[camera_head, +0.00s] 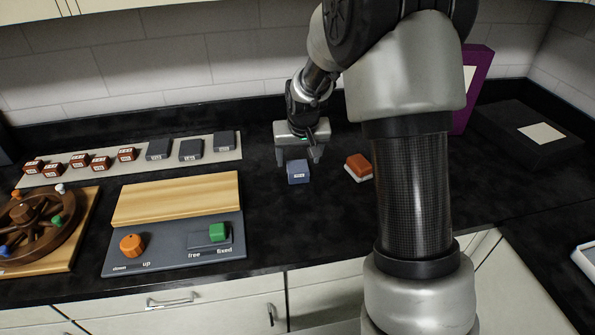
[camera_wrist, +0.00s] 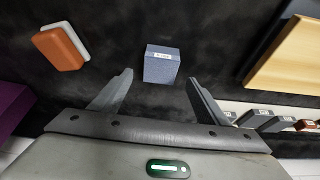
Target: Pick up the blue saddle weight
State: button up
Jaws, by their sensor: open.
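The blue saddle weight (camera_head: 298,173) is a small blue-grey block with a white label, standing on the black countertop near the middle of the head view. It also shows in the wrist view (camera_wrist: 162,64), ahead of the fingertips and roughly centred between them. My gripper (camera_head: 300,158) is open and empty, just behind the block in the head view. In the wrist view both fingers of my gripper (camera_wrist: 160,80) are spread wide, with a gap between them and the block. I cannot tell the exact height of the fingertips above the counter.
An orange-red block on a white base (camera_head: 357,167) stands to the right of the blue weight. A pale strip (camera_head: 60,178) holds several red and grey weights at the left. A panel with an orange knob (camera_head: 132,244) and a wooden wheel (camera_head: 40,222) stand front left.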

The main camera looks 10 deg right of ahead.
aim_at(298, 166)
jog(key=shift+x, duration=2.75)
jog(key=shift+s, duration=0.1)
jog(key=c, duration=1.4)
